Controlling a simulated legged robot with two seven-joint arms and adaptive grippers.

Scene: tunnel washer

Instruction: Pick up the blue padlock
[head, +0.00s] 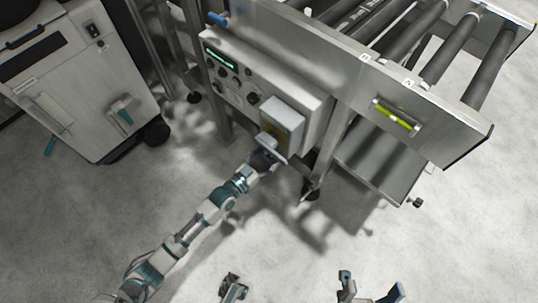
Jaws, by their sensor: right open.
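My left gripper (268,152) is at the lower edge of a grey switch box with a yellow plate (283,122), on the front of the control cabinet. A small pale, bluish shape shows at its tips. I cannot tell whether this is the blue padlock or part of the gripper. The gripper is too small and dark to tell whether its fingers are open or shut. My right gripper (370,288) is at the bottom edge, with its two fingers apart and nothing between them, away from the cabinet.
The control cabinet (238,90) has a green display and several knobs. A roller conveyor (400,45) with a yellow-green handle (396,115) stands to the right, on metal legs. A grey wheeled machine (75,85) stands at the left. The floor in front is clear.

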